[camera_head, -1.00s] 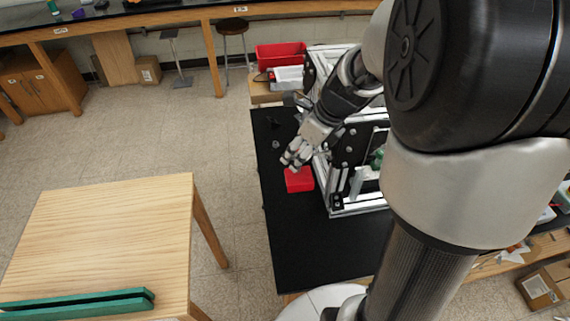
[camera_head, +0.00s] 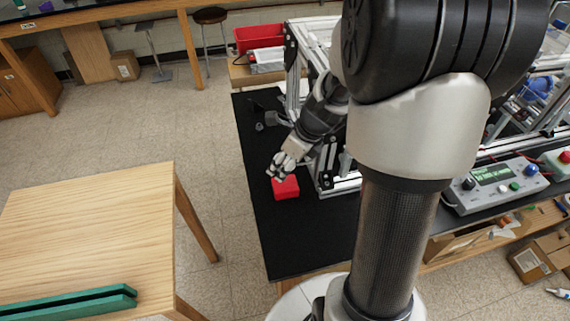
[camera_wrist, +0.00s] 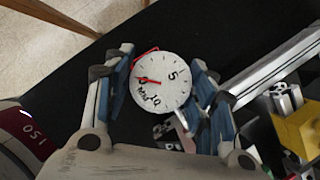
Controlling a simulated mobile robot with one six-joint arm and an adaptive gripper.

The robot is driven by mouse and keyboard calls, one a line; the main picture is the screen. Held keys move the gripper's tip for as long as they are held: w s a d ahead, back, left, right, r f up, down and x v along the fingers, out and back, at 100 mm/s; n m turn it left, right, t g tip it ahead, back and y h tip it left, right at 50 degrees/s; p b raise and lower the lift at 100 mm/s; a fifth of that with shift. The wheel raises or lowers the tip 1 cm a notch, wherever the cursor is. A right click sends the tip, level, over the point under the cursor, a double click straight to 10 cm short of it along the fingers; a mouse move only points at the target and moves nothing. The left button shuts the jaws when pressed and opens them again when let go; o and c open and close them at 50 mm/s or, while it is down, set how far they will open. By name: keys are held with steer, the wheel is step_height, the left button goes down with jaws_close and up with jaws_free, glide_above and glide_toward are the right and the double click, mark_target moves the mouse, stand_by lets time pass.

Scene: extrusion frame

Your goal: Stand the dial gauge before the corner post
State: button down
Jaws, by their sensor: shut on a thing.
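The dial gauge (camera_wrist: 160,82) has a round white face with black numerals and a red needle. In the wrist view it sits between the two blue-padded fingers of my gripper (camera_wrist: 163,88), which is shut on it, face toward the camera. The corner post (camera_head: 325,165), an upright at the frame's near left corner, stands just right of my gripper. I cannot tell whether the gauge touches the bench.
A grey control box (camera_head: 495,185) stands to the right. A wooden table (camera_head: 90,230) is at left. The bench is clear toward its near edge.

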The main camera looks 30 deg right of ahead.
steer(key=shift+f, duration=0.1)
steer(key=c, duration=0.7)
jaws_free()
